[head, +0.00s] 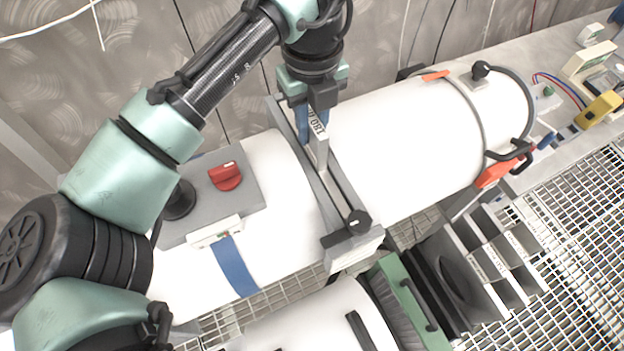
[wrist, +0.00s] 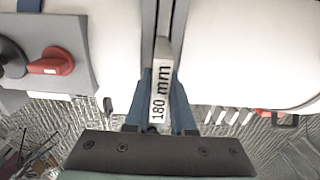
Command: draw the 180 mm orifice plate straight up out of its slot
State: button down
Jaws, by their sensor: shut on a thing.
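The 180 mm orifice plate shows as a pale, flat tab (head: 321,153) with "180 mm" printed on its face, readable in the wrist view (wrist: 160,92). My gripper (head: 313,128) points down from above with its blue fingers on both sides of the tab, shut on it; the wrist view shows the fingers (wrist: 160,104) flanking the label. The tab stands over the narrow slot in the grey metal holder (head: 345,203) across the white pipe. The plate below the tab is hidden, so I cannot tell how deep it sits.
A grey box with a red switch (head: 226,177) sits on the pipe left of the holder. A black knob (head: 358,220) is at the holder's near end. A grey rack (head: 497,258) stands lower right. Orange-ended clamps (head: 497,171) and a bench with instruments lie right.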

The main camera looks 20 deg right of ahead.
jog(key=shift+r, duration=0.15)
dwell(0.3)
jog(key=shift+r+p, duration=3.05)
jog(key=shift+r, duration=0.45)
notch_tip(320, 180, up, 7)
jog(key=p, duration=0.6)
notch_tip(320, 180, up, 7)
jog(key=p, duration=0.5)
jog(key=shift+p, duration=0.3)
